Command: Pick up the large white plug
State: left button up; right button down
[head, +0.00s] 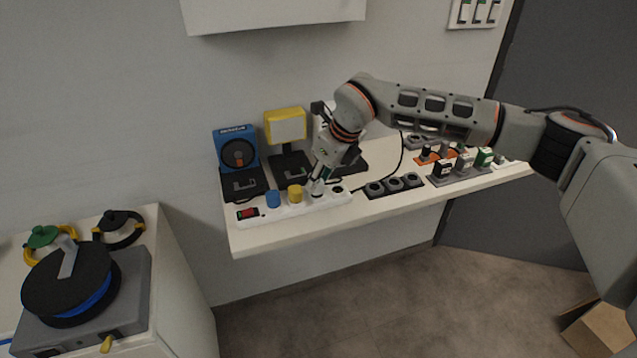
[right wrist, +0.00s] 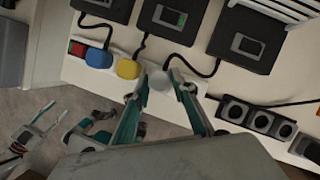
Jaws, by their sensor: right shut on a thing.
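The large white plug (right wrist: 158,81) sits in the white power strip (head: 270,213), to the right of the yellow plug (head: 295,193) and the blue plug (head: 273,199). My right gripper (head: 318,182) reaches down to it from above and hides most of it in the head view. In the right wrist view the two fingers (right wrist: 163,92) are shut on the plug, one on each side. Whether the plug is still fully seated cannot be told. What looks like my left gripper (right wrist: 38,132) shows small at the lower left of the right wrist view, its opening unclear.
Behind the strip stand a blue device (head: 235,149) and a yellow-framed device (head: 286,127) with dark bases. A black socket strip (head: 394,185) lies to the right, with more plugs beyond. A cable reel (head: 70,283) stands on the left cabinet. The shelf's front edge is bare.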

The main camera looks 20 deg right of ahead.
notch_tip(320, 180, up, 19)
jog(key=p, duration=0.1)
jog(key=shift+r, duration=0.15)
jog(key=shift+s, duration=0.1)
